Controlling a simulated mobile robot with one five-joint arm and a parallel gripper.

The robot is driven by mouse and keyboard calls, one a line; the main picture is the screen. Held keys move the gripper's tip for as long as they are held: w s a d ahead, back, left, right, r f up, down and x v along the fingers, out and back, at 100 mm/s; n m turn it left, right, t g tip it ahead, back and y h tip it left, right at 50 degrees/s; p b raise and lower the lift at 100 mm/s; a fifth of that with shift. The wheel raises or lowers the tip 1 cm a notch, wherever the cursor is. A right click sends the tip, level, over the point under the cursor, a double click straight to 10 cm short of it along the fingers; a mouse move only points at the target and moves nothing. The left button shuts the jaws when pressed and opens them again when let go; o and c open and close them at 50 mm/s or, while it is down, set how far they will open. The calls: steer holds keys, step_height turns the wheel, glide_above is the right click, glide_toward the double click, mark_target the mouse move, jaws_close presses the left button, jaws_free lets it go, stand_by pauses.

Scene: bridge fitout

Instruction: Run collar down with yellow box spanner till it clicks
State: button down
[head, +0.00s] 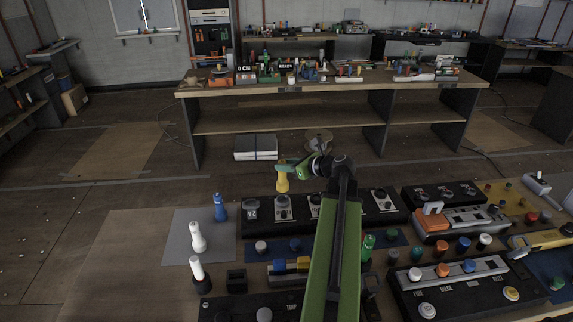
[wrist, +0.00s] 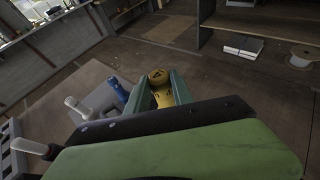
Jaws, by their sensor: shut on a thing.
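My gripper (head: 284,168) is shut on the yellow box spanner (head: 283,183), which hangs upright below the fingers. The spanner's lower end is over or at a light square plate (head: 283,207) on the long black panel; I cannot tell whether it touches. The collar is not clearly visible and may be hidden under the spanner. In the wrist view the yellow spanner (wrist: 162,90) sits between the two green-grey fingers.
A blue spanner (head: 220,207) and a white one (head: 198,238) stand on a grey mat (head: 181,239) at left. Another white-topped tool (head: 198,274) stands in front. Other panels with knobs crowd the right. A workbench (head: 330,86) stands behind, across open floor.

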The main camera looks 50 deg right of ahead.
mark_target(286, 184)
steer(key=shift+f+b, duration=2.4)
steer(key=shift+f, duration=0.35)
steer(key=shift+d+f, duration=0.1)
steer(key=shift+f, duration=0.1)
steer(key=shift+f, duration=0.1)
stand_by(2.6)
stand_by(1.1)
step_height(286, 184, up, 6)
steer(key=p, duration=0.5)
steer(key=shift+p, duration=0.4)
